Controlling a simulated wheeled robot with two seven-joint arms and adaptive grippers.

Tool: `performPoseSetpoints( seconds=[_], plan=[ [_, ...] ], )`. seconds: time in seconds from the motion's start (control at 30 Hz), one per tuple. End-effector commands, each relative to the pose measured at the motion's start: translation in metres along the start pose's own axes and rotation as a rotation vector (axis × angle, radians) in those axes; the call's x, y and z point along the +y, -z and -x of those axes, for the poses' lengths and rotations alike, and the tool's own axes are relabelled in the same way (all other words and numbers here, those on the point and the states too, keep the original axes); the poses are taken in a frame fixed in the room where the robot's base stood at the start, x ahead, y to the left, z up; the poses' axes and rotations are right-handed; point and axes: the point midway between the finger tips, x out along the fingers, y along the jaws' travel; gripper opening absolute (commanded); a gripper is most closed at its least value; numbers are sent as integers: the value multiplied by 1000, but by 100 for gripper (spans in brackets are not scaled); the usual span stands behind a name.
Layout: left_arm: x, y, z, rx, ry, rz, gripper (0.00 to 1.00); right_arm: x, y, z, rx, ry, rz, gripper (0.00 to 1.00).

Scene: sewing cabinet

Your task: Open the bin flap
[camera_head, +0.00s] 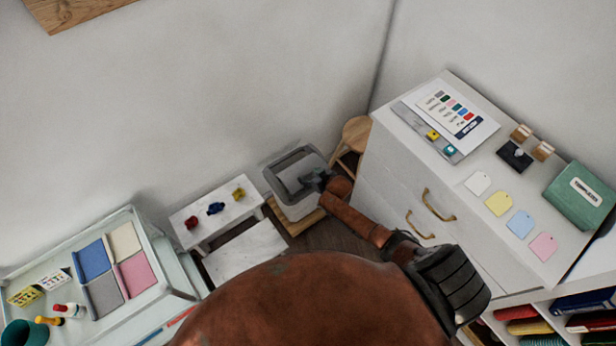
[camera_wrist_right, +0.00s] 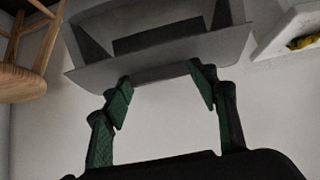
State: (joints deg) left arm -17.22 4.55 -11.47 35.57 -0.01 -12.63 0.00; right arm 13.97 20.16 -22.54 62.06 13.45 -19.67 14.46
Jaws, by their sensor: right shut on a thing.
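The bin (camera_head: 298,209) is a pale box with a grey rim, standing low between the white bench and the drawer cabinet. Its grey flap (camera_head: 291,172) lies within the rim. My right gripper (camera_head: 318,181) is at the right side of the bin's top. In the right wrist view the fingers of my right gripper (camera_wrist_right: 164,84) are at the edge of the grey flap (camera_wrist_right: 160,72), shut on it with the fingertips spaced apart. A dark gap (camera_wrist_right: 165,38) shows behind the flap's edge. The flap's exact tilt is hard to tell. My left gripper is not in view.
A wooden stool (camera_head: 355,133) stands right behind the bin. The white bench (camera_head: 224,206) with small coloured spools is on the left. The drawer cabinet (camera_head: 390,165) with brass handles is close on the right, beside my right arm. A wall is behind.

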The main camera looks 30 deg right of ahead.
Motion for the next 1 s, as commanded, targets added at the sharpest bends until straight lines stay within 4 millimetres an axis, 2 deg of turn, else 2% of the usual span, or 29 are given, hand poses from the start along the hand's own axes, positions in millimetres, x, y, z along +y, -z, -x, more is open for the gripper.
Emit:
performPoseSetpoints(
  seconds=[0.03,0.57,0.6,0.83,1.0],
  plan=[
    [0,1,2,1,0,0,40,0,7,1,11,0,1,10],
    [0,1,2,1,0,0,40,0,8,1,13,0,1,10],
    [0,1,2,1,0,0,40,0,8,1,14,1,1,56],
    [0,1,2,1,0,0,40,1,5,1,7,0,0,72],
    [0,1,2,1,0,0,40,1,3,1,5,-1,0,72]
  ],
)
